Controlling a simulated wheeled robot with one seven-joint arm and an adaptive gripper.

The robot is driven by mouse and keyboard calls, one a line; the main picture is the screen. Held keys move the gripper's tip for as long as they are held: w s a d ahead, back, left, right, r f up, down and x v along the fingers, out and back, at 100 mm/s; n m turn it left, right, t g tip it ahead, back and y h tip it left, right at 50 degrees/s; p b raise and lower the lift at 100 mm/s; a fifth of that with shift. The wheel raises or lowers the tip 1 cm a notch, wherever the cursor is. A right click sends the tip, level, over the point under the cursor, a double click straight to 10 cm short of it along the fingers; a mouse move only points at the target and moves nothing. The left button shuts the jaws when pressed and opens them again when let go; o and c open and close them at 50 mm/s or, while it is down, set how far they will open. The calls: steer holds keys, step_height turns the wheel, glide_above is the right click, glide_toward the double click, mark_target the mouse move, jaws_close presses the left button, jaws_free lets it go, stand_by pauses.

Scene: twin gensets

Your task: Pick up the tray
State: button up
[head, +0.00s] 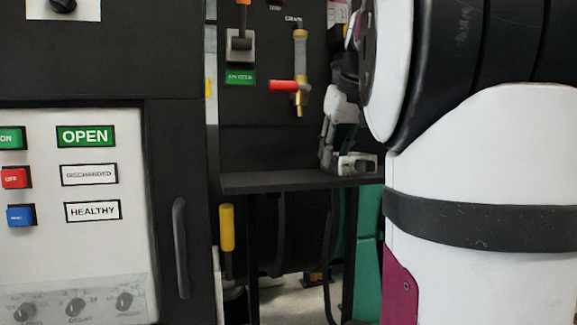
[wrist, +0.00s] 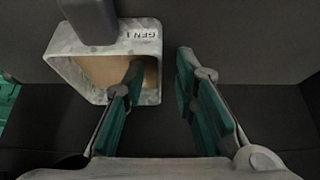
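The tray is a small grey galvanized box marked "GEN 1" (wrist: 120,42) with a tan inside, in the upper left of the wrist view. In the head view it appears as a small pale box (head: 358,163) on a dark shelf. My gripper (wrist: 160,68) is open over the tray's right wall. Its left teal finger reaches inside the tray and its right finger is outside, apart from the wall. In the head view my gripper (head: 338,135) points down at the tray, partly hidden by my arm.
The dark shelf (head: 290,181) juts from a black panel. A drain valve with a red handle (head: 283,85) and a lever switch (head: 240,46) are above it. A dark grey block (wrist: 90,20) overhangs the tray. A control cabinet (head: 85,180) stands at left.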

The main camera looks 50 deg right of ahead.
steer(key=shift+w+d+f, duration=0.2)
steer(key=shift+w+f, duration=0.15)
steer(key=shift+f, duration=0.25)
jaws_close()
steer(key=shift+r, duration=0.1)
